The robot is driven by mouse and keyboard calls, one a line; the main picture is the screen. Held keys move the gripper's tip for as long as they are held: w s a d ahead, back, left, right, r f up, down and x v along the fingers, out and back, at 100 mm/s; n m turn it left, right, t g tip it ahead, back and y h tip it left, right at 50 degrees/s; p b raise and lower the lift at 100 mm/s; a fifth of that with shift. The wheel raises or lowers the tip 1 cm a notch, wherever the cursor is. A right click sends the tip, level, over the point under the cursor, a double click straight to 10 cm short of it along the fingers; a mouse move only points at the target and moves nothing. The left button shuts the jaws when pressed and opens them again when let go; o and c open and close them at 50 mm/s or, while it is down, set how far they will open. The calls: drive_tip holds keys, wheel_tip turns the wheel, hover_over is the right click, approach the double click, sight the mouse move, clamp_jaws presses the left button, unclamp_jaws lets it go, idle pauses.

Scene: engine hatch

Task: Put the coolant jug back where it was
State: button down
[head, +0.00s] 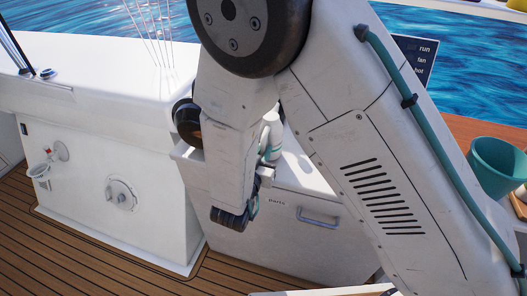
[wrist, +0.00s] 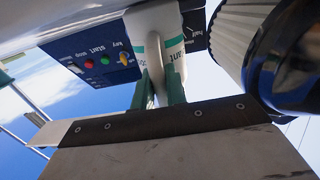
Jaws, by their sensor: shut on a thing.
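The coolant jug (wrist: 160,32) is white with a teal band and a label whose visible letters end in "ant". My gripper (wrist: 160,88) has its green fingers shut on the jug in the wrist view, seemingly at its handle. In the head view a part of the white and teal jug (head: 271,132) shows just right of my wrist, above the pale locker. My arm covers the rest of the jug and most of the gripper there. I cannot tell whether the jug touches a surface.
A switch panel (wrist: 88,58) is close at left in the wrist view, and a ribbed pale cylinder (wrist: 232,45) is close at right. The locker front has a handle (head: 318,217). A teal bucket (head: 497,165) stands at the right. The wooden deck (head: 90,245) is clear.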

drive_tip(key=shift+f, duration=0.1)
drive_tip(key=c, duration=1.4)
unclamp_jaws()
drive_tip(key=v, duration=1.2)
